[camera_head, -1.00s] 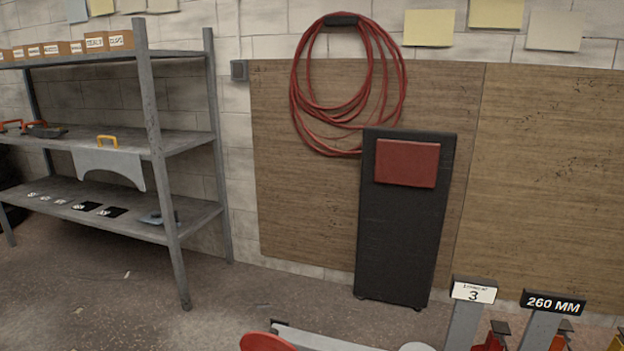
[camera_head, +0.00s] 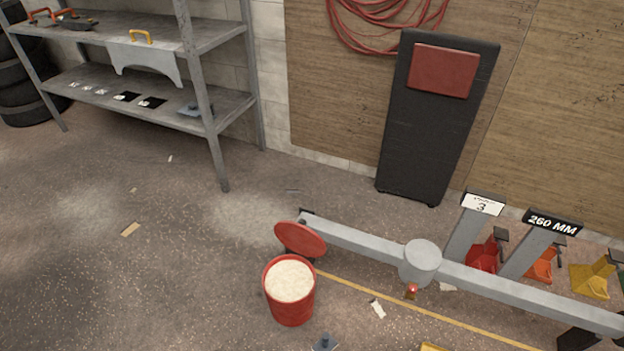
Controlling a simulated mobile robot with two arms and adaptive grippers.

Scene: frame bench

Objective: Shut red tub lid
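A red tub (camera_head: 290,308) stands on the floor at the bottom centre of the head view. It is filled close to the rim with a pale, cream-coloured material. Its round red lid (camera_head: 301,239) is open, tilted up at the back of the rim and close to the end of a grey beam. Neither of my grippers can be made out in the view.
A long grey beam (camera_head: 350,237) with a round hub (camera_head: 420,262) runs behind and to the right of the tub. Posts with labels and coloured stands are at the right. A metal shelf (camera_head: 205,100) and a dark padded board (camera_head: 440,130) stand at the back.

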